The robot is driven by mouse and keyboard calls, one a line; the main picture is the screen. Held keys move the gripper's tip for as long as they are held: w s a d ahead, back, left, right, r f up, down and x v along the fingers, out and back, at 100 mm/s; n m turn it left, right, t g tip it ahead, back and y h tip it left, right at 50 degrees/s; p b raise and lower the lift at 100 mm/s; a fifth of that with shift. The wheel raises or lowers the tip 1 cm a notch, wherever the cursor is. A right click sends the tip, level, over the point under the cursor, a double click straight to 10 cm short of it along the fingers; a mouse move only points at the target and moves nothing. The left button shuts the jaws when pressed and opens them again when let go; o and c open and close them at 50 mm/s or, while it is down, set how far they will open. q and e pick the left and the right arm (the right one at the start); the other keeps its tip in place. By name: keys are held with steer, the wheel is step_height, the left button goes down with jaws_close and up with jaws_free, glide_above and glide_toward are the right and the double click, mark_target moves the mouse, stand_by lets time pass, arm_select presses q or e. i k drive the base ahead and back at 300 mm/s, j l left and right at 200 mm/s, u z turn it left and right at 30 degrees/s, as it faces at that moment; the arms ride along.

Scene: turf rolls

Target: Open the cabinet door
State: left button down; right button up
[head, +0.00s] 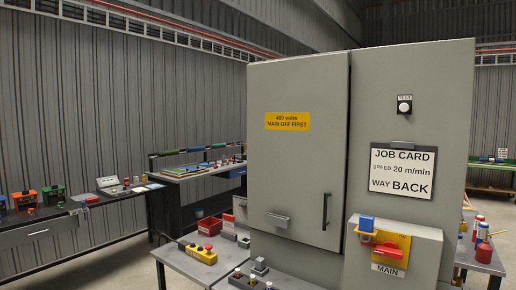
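The grey cabinet (455,130) stands upright at the centre right of the head view. Its door (290,170) has a dark vertical handle (326,210) near its right edge and a small grey ledge or pull (278,219) low down. The door looks closed, with a narrow dark gap along its right edge. A yellow label (288,121) on it reads "400 volts MAIN OFF FIRST". To the right is the MAIN switch (390,251), with a red handle on a yellow plate near the word "ON". Neither gripper shows.
A job card (402,172) and a TEST button (404,107) are on the cabinet's right panel. A yellow control box with a red button (202,254) lies on a bench at the cabinet's left. Benches with tools line the left wall; red cans (484,250) stand at right.

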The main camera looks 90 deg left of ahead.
mark_target(298, 109)
steer(key=u, duration=2.2)
